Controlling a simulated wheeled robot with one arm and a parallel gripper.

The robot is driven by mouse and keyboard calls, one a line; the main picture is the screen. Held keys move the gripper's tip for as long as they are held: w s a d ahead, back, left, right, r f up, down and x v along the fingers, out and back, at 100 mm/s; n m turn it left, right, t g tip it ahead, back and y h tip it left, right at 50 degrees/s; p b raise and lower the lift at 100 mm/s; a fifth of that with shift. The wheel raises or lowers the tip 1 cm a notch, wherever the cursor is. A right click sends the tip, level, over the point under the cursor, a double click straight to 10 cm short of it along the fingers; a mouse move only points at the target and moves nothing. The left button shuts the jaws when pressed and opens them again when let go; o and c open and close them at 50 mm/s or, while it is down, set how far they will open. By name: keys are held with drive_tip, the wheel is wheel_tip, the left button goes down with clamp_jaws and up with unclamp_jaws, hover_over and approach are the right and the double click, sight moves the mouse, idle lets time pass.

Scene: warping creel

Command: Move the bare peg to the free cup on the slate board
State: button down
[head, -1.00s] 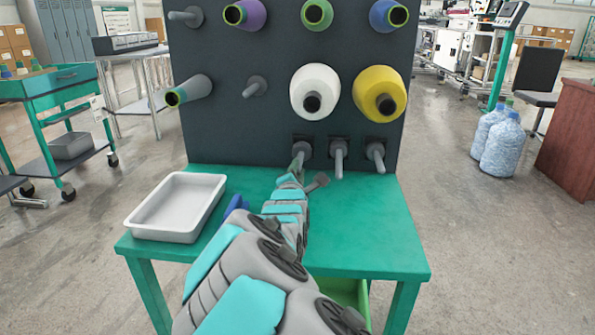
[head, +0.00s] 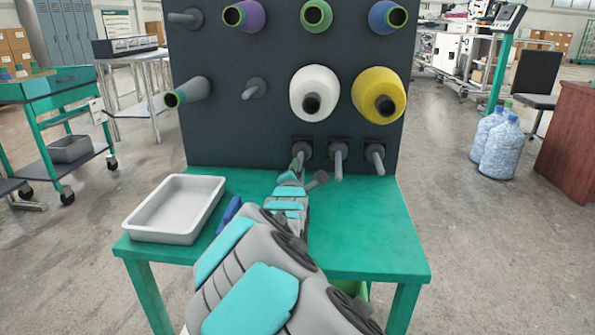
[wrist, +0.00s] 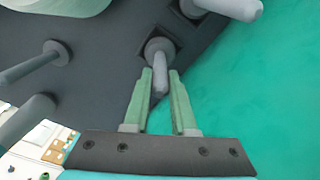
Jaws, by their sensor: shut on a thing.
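The slate board (head: 225,130) stands upright at the back of the green table and carries pegs and yarn cones. Three bare grey pegs stick out of square dark mounts along its bottom row: a left one, a middle one (head: 338,160) and a right one (head: 376,158). My gripper (head: 298,164) is at the left one. In the wrist view my gripper's green fingers (wrist: 160,73) are closed around this bare peg (wrist: 160,85), whose base still sits at its square mount. A neighbouring peg (wrist: 235,8) shows above. I cannot make out an empty cup.
White (head: 316,85) and yellow (head: 372,88) cones hang just above the bottom row. Other bare pegs (head: 254,87) are farther up the board. A white tray (head: 140,228) and a partly hidden blue thing (head: 229,212) lie left of my arm. The table's right side (head: 370,235) is clear.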

drive_tip(key=shift+w+b, duration=0.35)
drive_tip(key=shift+w, duration=0.25)
idle(0.3)
drive_tip(key=shift+c, duration=2.1)
unclamp_jaws()
drive_tip(key=shift+s, duration=0.15)
drive_tip(key=s+b, duration=0.2)
drive_tip(key=b, duration=0.1)
drive_tip(key=shift+f, duration=0.15)
drive_tip(key=s+b, duration=0.4)
drive_tip(key=shift+s+a+r, duration=0.15)
drive_tip(key=shift+s+r, duration=0.15)
drive_tip(key=shift+s, duration=0.05)
drive_tip(key=shift+s, duration=0.15)
